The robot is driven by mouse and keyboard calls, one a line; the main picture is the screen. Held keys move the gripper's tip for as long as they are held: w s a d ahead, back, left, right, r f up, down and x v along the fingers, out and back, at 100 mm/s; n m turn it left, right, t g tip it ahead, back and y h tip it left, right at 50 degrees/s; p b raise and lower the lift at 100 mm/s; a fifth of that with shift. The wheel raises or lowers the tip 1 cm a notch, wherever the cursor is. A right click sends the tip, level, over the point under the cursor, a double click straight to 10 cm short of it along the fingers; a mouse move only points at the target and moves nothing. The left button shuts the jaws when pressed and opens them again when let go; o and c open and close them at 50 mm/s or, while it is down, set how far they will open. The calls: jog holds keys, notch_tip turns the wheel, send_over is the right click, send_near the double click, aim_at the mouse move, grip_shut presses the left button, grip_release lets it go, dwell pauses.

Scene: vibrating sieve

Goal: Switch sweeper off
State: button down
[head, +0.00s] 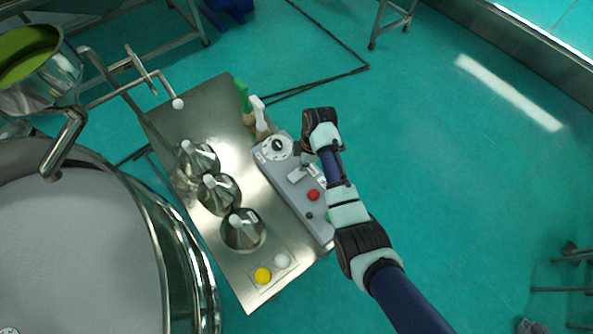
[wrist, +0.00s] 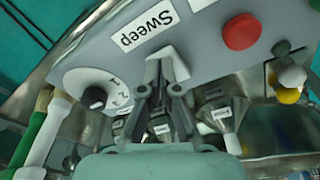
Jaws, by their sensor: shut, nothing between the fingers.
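The grey control box (head: 268,172) lies along the right edge of the metal table. Its "Sweep" label (wrist: 147,25) is readable in the wrist view. A red button (head: 313,195) is on its top; it also shows in the wrist view (wrist: 241,31). A white numbered dial (head: 278,147) with a black knob is at its far end; it also shows in the wrist view (wrist: 90,93). My gripper (head: 297,174) is shut and empty over the box, between dial and red button. In the wrist view its fingertips (wrist: 166,70) are just below the label.
White-handled and green-handled brushes (head: 258,112) stand beyond the dial. Several metal funnels (head: 243,232) stand on the table (head: 170,118) left of the box. Yellow (head: 263,275) and white (head: 281,260) knobs are at the near end.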

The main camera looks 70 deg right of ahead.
jog(key=shift+f+b, duration=0.35)
jog(key=shift+f, duration=0.3)
jog(key=shift+r, duration=0.1)
notch_tip(320, 180, up, 7)
jog(key=p, duration=0.7)
dwell(0.6)
